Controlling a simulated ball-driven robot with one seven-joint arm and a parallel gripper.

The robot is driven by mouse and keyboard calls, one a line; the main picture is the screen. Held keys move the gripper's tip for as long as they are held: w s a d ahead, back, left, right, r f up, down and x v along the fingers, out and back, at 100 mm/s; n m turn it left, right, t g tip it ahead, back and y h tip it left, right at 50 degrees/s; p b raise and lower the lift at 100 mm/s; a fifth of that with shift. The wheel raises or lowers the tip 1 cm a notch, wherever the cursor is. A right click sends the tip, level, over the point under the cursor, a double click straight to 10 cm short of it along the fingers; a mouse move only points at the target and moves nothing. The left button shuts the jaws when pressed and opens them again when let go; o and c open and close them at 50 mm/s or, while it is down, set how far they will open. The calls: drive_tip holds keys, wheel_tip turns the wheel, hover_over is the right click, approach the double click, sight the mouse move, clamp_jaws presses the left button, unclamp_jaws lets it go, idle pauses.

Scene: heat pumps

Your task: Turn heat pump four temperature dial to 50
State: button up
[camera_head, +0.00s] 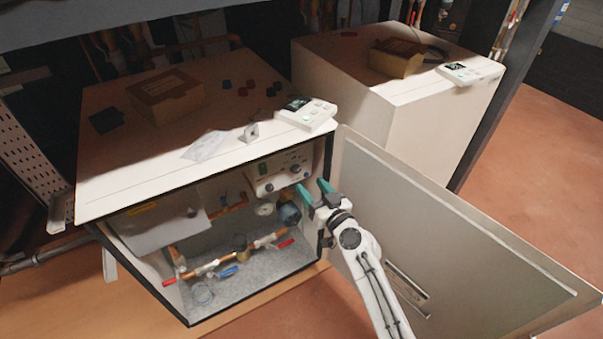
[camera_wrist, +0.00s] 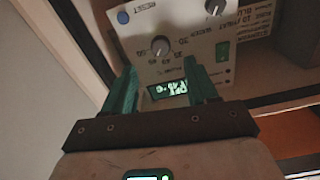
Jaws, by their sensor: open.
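The control panel (camera_head: 280,172) sits inside the open heat pump cabinet (camera_head: 110,190). In the wrist view the panel (camera_wrist: 185,62) fills the upper middle. It has a dark round dial (camera_wrist: 160,46) with numbers around it; its exact setting is too small to read. A lit display (camera_wrist: 166,89) shows between my fingers. My gripper (camera_head: 317,192) is in front of the cabinet opening at the panel's right. In the wrist view my gripper (camera_wrist: 162,84) has its two teal fingers apart and empty. The dial lies just beyond the fingertips, with no contact that I can see.
The open cabinet door (camera_head: 450,235) stands to the right of my arm. Pipes with red and blue valve handles (camera_head: 228,271) lie below the panel. A second knob (camera_wrist: 215,6) and a blue button (camera_wrist: 122,17) are on the panel. Another heat pump (camera_head: 400,110) stands behind right.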

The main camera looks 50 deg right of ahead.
sight(298, 170)
drive_tip(key=x, duration=0.6)
drive_tip(key=shift+w+p, duration=0.3)
drive_tip(key=shift+p, duration=0.05)
drive_tip(key=shift+c, duration=0.2)
drive_tip(key=c, duration=1)
drive_tip(key=shift+m, duration=0.4)
drive_tip(key=m, duration=0.2)
drive_tip(key=shift+m+b, duration=0.3)
drive_tip(key=shift+b, duration=0.1)
drive_tip(key=shift+d+m, duration=0.1)
drive_tip(key=shift+m, duration=2.2)
